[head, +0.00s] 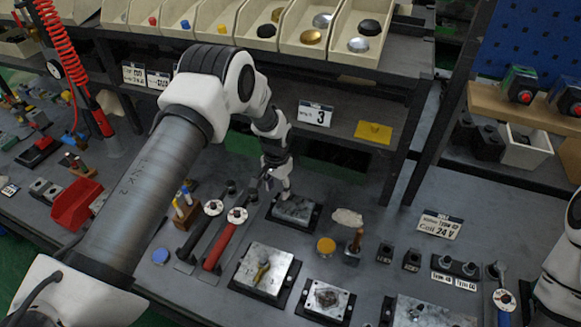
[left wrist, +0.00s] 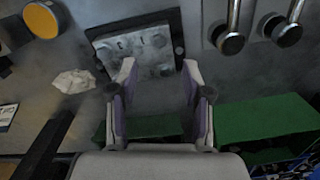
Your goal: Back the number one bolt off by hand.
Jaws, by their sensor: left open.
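A square metal valve block (head: 295,209) on a black base sits on the bench beneath my left gripper (head: 284,184). In the left wrist view the valve block (left wrist: 138,48) lies beyond the fingers, with round bolt heads near its corners. I cannot read which bolt is number one. My left gripper (left wrist: 162,100) is open and empty, its two fingers spread just short of the block's near edge in that view. A white part of my right arm shows at the right edge of the head view; its gripper is out of view.
Torque wrenches with round dials (head: 237,215) lie left of the block. Other metal blocks (head: 264,270) stand in front. A yellow-orange cap (head: 326,246) and a crumpled pale cloth (head: 347,217) lie to the right. A shelf with parts bins (head: 304,48) overhangs behind.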

